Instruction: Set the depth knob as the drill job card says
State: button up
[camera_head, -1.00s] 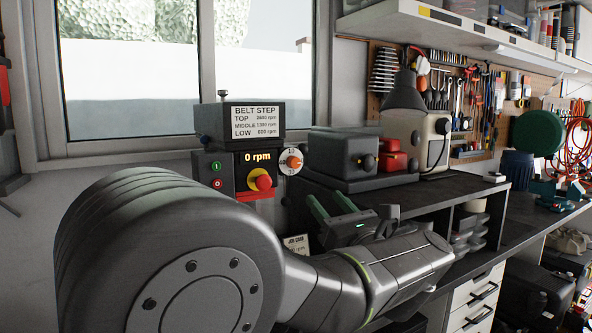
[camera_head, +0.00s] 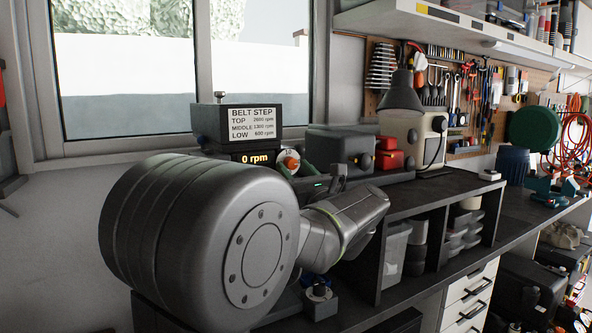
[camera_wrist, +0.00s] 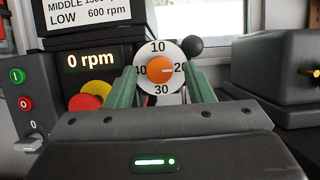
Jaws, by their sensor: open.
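The depth knob (camera_wrist: 160,69) is orange, in the middle of a white dial (camera_wrist: 158,49) marked 10 at top, 20 right, 30 bottom and 40 left. A faint line on the knob seems to point right, towards 20. In the head view the knob (camera_head: 291,163) is partly covered by my gripper (camera_head: 297,171). My gripper (camera_wrist: 161,85) is open, its green fingers on either side of the dial in the wrist view. Whether they touch it I cannot tell. The job card is not visible now.
A 0 rpm display (camera_wrist: 90,59), a red-and-yellow stop button (camera_wrist: 90,96) and green and red buttons lie left of the dial. A belt step sign (camera_head: 254,123) is above. A black ball-ended lever (camera_wrist: 190,47) and a grey box (camera_wrist: 275,75) are to the right.

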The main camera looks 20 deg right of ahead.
jog(key=c, duration=1)
jog(key=shift+n, duration=0.4)
